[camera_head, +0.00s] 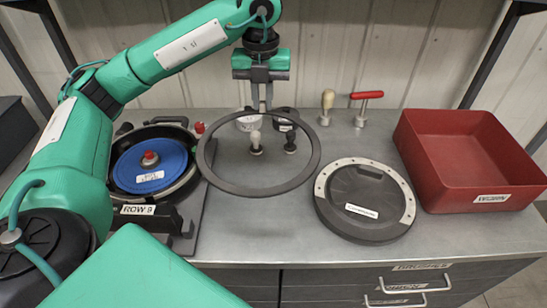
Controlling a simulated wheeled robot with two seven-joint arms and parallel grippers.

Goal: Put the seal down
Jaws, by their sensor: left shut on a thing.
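The seal is a large thin dark ring (258,191), in the middle of the head view. My left gripper (262,106) points down and is shut on the ring's far edge. The ring looks held above the bench, tilted or level I cannot tell. The seed meter (137,209), marked "ROW 9", stands at the left with a blue disc (165,161) in its round dark housing. A round dark cover (365,222) with a pale partial rim lies on the bench right of the ring. My right gripper is not in view.
A red bin (430,187) with a label stands at the right. Behind the ring are small cups (248,123), two small knobbed pieces, a wooden-handled tool (327,103) and a red-handled tool (366,97). The grey bench (260,235) is bare in front of the ring; drawers lie below.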

